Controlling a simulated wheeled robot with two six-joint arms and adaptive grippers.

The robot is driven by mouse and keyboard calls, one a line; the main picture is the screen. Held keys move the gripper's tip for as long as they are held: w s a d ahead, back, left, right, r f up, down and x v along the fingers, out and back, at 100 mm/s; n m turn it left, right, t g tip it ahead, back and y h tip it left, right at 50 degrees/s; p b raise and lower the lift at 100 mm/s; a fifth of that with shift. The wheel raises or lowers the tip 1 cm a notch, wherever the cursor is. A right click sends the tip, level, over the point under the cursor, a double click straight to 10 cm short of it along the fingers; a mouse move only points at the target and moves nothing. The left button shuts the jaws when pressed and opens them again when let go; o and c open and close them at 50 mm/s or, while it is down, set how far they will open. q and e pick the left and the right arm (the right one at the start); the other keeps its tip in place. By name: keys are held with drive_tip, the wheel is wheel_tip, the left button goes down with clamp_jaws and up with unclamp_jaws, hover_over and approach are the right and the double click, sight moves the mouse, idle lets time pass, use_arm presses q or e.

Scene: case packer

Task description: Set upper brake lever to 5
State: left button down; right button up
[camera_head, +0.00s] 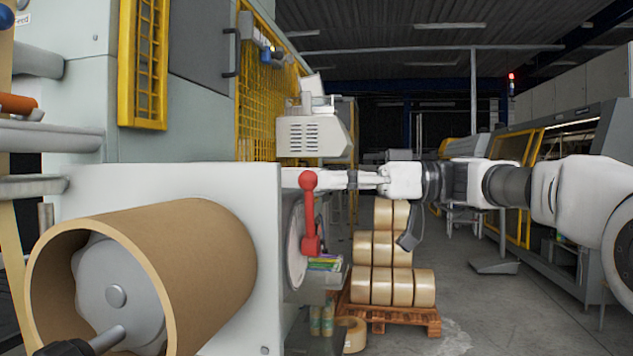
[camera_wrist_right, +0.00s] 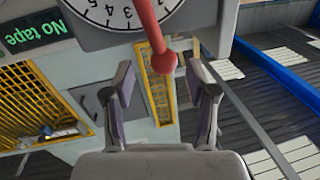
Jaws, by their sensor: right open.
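The upper brake lever (camera_head: 310,217) is red with a round knob and stands nearly upright at the machine's side in the head view. Behind it is a pale round dial (camera_head: 294,240), seen almost edge-on. My right gripper (camera_head: 328,179) reaches in from the right at knob height. In the right wrist view the lever (camera_wrist_right: 147,22) comes down from the numbered dial (camera_wrist_right: 103,12). Its knob lies between the open fingers of my right gripper (camera_wrist_right: 161,78), near the tips, with a gap on either side. The lever hides part of the scale, so its reading is unclear. My left gripper is out of view.
A large brown tape roll (camera_head: 185,260) sits on a spindle at the front left. A grey-white box (camera_head: 313,137) juts out above the lever. Stacked rolls (camera_head: 375,287) stand on a wooden pallet (camera_head: 390,316) beyond. Open floor (camera_head: 480,325) lies to the right.

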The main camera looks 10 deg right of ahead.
drive_tip(key=a, duration=0.2)
drive_tip(key=shift+s+a+r, duration=0.2)
drive_tip(key=shift+a, duration=0.1)
drive_tip(key=shift+w+d, duration=0.1)
drive_tip(key=shift+w+f, duration=0.1)
clamp_jaws()
